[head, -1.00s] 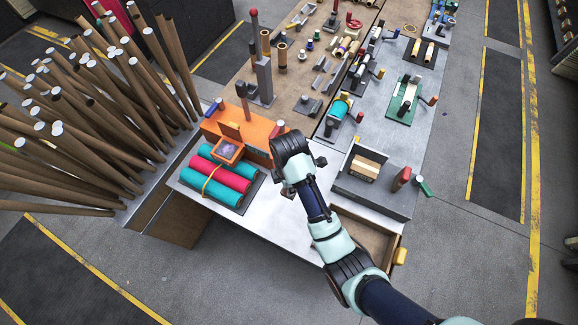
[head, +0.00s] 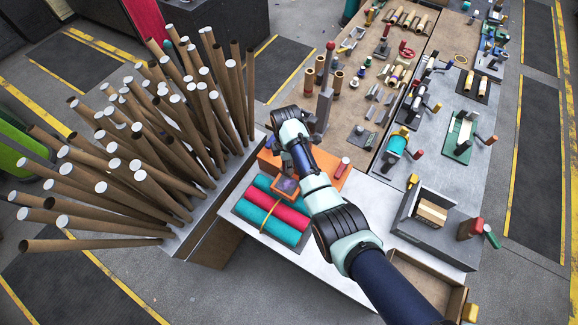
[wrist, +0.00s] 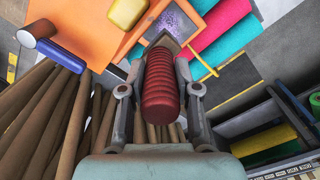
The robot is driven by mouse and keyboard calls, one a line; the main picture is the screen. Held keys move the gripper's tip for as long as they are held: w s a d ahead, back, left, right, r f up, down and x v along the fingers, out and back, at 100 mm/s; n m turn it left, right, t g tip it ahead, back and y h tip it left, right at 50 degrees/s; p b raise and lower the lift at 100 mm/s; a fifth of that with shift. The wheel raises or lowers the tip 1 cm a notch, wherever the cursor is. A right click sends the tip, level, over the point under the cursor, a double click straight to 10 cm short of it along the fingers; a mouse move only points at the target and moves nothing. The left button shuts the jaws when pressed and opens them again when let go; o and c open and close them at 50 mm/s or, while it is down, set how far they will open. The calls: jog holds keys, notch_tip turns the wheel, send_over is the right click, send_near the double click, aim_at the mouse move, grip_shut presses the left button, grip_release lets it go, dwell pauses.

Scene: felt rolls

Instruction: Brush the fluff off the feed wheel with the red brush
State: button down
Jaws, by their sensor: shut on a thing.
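My gripper (wrist: 160,95) is shut on the red brush, by its ribbed red handle (wrist: 160,85), in the wrist view. The brush's far end is mostly hidden behind the handle. Beyond it is the orange machine (wrist: 85,25), with a yellow block (wrist: 127,12) and an orange-framed opening holding speckled purple-grey matter (wrist: 178,22). In the head view my arm's end hangs over the orange machine (head: 325,160), and hides the fingers, the brush and part of the machine. I cannot make out the feed wheel in either view.
Teal and crimson felt rolls (head: 275,210) lie strapped in front of the machine. A dense stand of brown tubes (head: 140,140) rises at the left. A grey post (head: 326,95) stands behind my gripper. A grey open box (head: 430,225) sits at the right.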

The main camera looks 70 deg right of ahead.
jog(key=shift+s, duration=0.2)
jog(key=shift+f+b, duration=1.7)
jog(key=shift+f, duration=0.85)
jog(key=shift+f+b, duration=0.4)
jog(key=shift+f, duration=0.1)
jog(key=shift+a+r, duration=0.1)
jog(key=a+p, duration=0.2)
jog(key=shift+w+r+p, duration=0.15)
jog(key=shift+w+p, duration=0.1)
jog(key=shift+p, duration=0.05)
jog(key=shift+a, duration=0.3)
